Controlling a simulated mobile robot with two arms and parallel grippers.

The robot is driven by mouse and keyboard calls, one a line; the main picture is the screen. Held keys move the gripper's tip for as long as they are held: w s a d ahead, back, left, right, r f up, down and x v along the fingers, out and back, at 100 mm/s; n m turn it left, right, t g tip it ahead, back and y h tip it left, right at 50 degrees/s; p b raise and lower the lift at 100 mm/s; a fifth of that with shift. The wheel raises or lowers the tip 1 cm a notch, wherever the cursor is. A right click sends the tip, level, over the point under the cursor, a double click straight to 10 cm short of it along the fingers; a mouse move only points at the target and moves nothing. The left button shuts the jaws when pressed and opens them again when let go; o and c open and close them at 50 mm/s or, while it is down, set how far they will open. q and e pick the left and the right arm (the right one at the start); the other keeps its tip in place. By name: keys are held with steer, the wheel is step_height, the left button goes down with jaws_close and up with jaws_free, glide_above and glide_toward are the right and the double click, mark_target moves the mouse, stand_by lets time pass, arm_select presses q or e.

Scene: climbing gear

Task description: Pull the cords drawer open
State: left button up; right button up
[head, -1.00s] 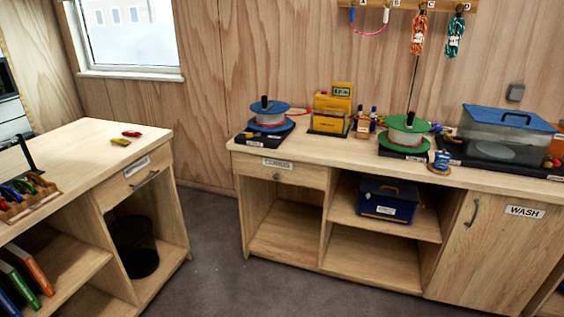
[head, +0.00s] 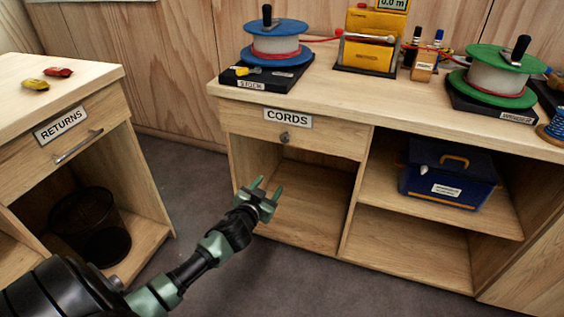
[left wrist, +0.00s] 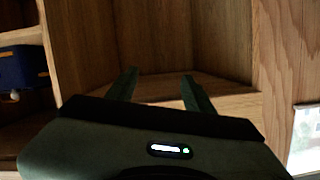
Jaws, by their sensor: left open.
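The cords drawer (head: 330,143) is a shut wooden drawer front under the bench top, with a white CORDS label (head: 288,118) and a small round metal knob (head: 285,138). My left gripper (head: 265,187) is open and empty, below the knob and apart from it, in front of the open shelf space under the drawer. In the left wrist view its two fingers (left wrist: 157,88) are spread, with the wooden cubby (left wrist: 190,45) beyond them. The knob does not show clearly in the left wrist view. My right gripper is not in view.
The bench top holds a blue spool (head: 277,48), a yellow device (head: 372,40) and a green spool (head: 495,78). A blue box (head: 447,180) sits on the shelf to the right. The returns cabinet (head: 95,118) and a black bin (head: 90,225) are at left.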

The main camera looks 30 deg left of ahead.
mark_target(284, 140)
arm_select(q)
step_height(284, 140, up, 10)
steer(key=w+t+b, duration=0.2)
steer(key=t, duration=0.1)
steer(key=x, duration=0.2)
steer(key=b+x, duration=0.1)
steer(key=x, duration=0.4)
steer(key=shift+w+d+r, duration=0.15)
steer(key=shift+w+r, duration=0.15)
steer(key=shift+w, duration=0.1)
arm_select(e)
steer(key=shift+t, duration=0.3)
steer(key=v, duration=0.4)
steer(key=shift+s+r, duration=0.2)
arm_select(q)
jaws_close()
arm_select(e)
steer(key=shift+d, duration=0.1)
